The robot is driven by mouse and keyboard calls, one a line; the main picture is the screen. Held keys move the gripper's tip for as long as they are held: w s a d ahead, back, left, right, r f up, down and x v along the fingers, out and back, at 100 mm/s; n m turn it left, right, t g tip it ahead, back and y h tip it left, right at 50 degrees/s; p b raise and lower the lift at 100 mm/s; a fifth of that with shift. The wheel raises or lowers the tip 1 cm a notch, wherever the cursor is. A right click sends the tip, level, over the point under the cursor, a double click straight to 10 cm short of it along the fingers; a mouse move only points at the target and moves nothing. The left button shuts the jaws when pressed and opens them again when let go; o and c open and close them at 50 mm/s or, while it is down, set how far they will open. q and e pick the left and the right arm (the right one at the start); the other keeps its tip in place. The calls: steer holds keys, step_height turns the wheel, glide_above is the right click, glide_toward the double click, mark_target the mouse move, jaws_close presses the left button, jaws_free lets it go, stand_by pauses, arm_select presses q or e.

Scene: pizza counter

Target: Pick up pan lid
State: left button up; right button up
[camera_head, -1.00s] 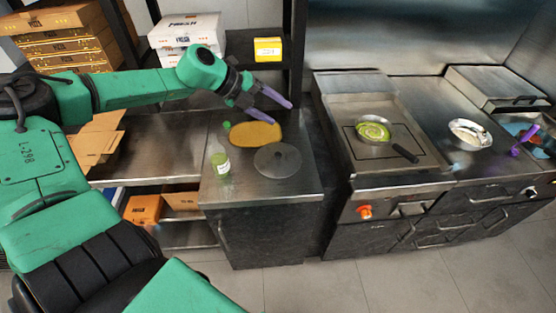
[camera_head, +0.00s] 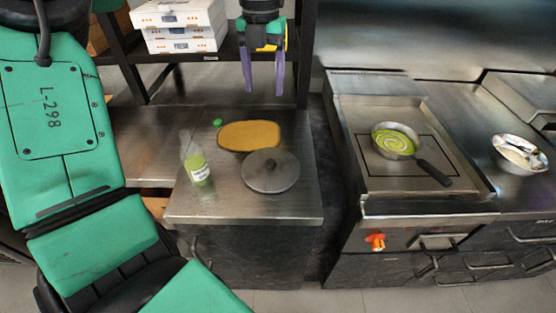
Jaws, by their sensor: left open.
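The pan lid (camera_head: 268,178) is a round grey metal disc with a small dark knob, lying flat on the steel counter. My left gripper (camera_head: 262,84) has two purple fingers pointing down. It is open and empty, above and behind the lid, apart from it. The frying pan (camera_head: 397,141) sits on the stove with green food in it and its dark handle towards the front right. My right gripper is not in view.
An oval yellow board (camera_head: 249,135) lies just behind the lid. A bottle with green contents (camera_head: 195,160) stands left of the lid, with a small green item (camera_head: 217,122) behind it. White boxes (camera_head: 179,22) fill the shelf behind. A metal bowl (camera_head: 519,153) is at the far right.

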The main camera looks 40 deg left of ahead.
arm_select(q)
step_height(320, 180, down, 7)
steer(key=b, duration=0.8)
glide_above(271, 161)
step_height(271, 161, down, 4)
step_height(271, 161, down, 13)
steer(key=shift+s+f+p, duration=0.15)
steer(key=shift+f+p, duration=0.05)
steer(key=shift+p, duration=0.9)
steer(key=shift+f, duration=0.15)
jaws_close()
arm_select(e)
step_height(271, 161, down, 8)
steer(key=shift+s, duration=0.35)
